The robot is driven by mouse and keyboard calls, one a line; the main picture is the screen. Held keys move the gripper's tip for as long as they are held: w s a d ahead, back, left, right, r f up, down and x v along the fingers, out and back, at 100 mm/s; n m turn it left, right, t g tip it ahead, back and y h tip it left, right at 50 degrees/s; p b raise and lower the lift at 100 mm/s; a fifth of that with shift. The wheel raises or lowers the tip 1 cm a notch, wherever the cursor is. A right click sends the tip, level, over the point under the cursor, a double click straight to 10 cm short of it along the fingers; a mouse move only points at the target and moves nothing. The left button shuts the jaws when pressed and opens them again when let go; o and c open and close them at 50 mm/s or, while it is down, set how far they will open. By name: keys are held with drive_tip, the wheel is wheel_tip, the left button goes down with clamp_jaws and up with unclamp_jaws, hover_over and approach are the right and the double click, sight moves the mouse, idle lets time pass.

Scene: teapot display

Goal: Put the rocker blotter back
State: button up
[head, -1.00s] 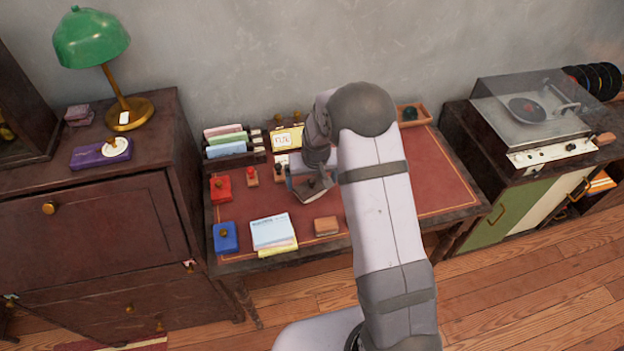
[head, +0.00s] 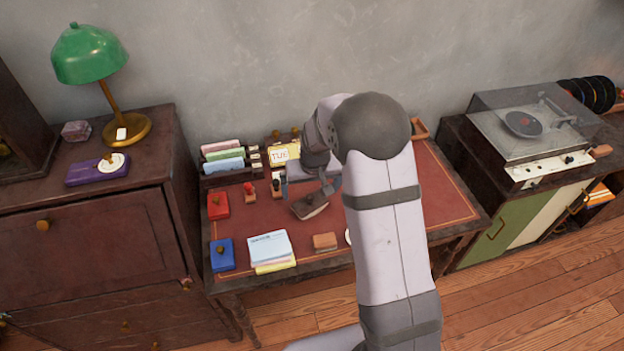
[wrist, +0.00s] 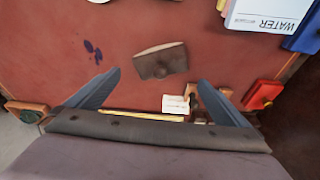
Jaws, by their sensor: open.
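The rocker blotter (head: 310,205), a dark brown block with a knob and a pale curved edge, lies on the red desk top (head: 440,185). In the wrist view the blotter (wrist: 160,62) lies slightly tilted, with bare desk around it. In the wrist view my gripper's (wrist: 159,80) two fingers are spread wide and hold nothing. The blotter appears beyond the fingertips, apart from them.
Blue-purple blots (wrist: 92,50) mark the desk beside the blotter. Stamps (head: 250,190), a red box (head: 218,205), a blue box (head: 223,254), a note pad (head: 268,247) and a wooden block (head: 325,242) stand left and front. A calendar (head: 284,154) and card rack (head: 224,160) stand behind.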

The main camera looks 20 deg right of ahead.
drive_tip(key=v, duration=0.7)
drive_tip(key=s+g, duration=0.3)
drive_tip(key=s, duration=2.3)
drive_tip(key=shift+a+f+n+b, duration=0.35)
drive_tip(key=shift+a+n+b, duration=0.05)
drive_tip(key=shift+b, duration=0.05)
wheel_tip(320, 180, down, 19)
drive_tip(key=b, duration=1.8)
drive_tip(key=shift+r+b, duration=0.15)
drive_tip(key=shift+b, duration=0.2)
